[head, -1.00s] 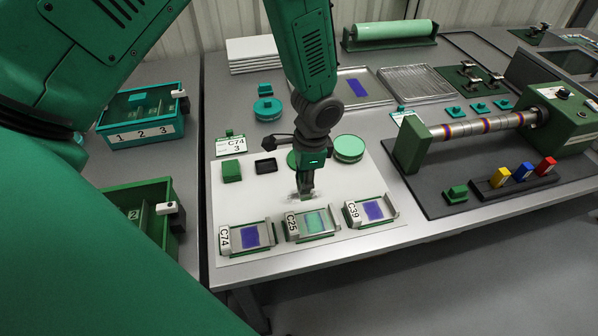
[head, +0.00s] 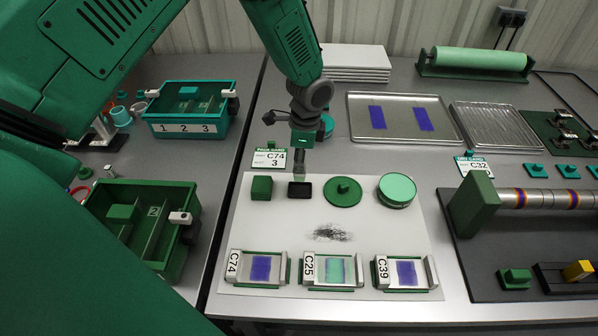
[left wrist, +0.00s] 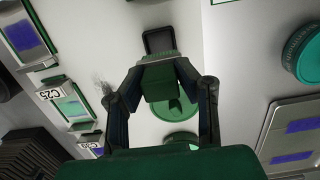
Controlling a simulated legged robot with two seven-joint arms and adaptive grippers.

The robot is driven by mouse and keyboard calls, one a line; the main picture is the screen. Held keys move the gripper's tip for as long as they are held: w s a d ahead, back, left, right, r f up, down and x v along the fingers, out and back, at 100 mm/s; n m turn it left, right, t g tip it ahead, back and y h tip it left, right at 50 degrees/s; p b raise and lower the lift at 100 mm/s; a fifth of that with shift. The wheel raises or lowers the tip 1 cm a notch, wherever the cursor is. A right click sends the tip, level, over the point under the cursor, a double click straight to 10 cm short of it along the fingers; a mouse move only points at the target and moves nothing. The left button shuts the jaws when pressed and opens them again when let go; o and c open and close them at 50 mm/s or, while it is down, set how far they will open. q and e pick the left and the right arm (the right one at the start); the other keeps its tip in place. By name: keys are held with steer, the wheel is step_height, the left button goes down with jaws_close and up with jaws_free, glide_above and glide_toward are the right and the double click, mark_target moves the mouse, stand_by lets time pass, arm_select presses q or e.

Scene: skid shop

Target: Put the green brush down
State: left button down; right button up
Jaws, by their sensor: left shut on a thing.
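My left gripper (head: 302,150) is shut on the green brush (head: 290,171), whose pale lower end points down. The brush hangs just behind a small black tray (head: 300,190) in the head view; whether it touches anything I cannot tell. In the left wrist view the gripper's dark fingers (left wrist: 160,85) close around the brush's green block (left wrist: 157,82), with the black tray (left wrist: 158,40) just beyond it. My right gripper is in neither view.
A green block (head: 262,187), green lid (head: 343,191) and round green tin (head: 397,190) stand near the tray on the white sheet (head: 230,220). A dark smudge (head: 333,233) marks the sheet. Frames C74 (head: 258,268), C25 (head: 328,270) and C39 (head: 405,272) line the front.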

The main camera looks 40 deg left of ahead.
mark_target(305, 168)
arm_select(q)
steer(key=f, duration=0.4)
steer(key=shift+a, duration=0.25)
steer(key=shift+d+f, duration=0.15)
steer(key=shift+d, duration=0.45)
steer(key=shift+a+f, duration=0.4)
steer(key=c, duration=1.2)
jaws_free()
steer(key=shift+a+f, duration=0.1)
steer(key=shift+a, duration=0.1)
steer(key=shift+d, duration=0.35)
steer(key=shift+d+r, duration=0.1)
steer(key=shift+r, duration=0.3)
steer(key=r, duration=1.1)
steer(key=shift+w+d+r, duration=0.3)
steer(key=shift+w, duration=0.05)
steer(key=shift+d+r, duration=0.25)
steer(key=shift+r, duration=0.15)
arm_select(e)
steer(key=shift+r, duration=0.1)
arm_select(q)
steer(key=shift+a, duration=0.2)
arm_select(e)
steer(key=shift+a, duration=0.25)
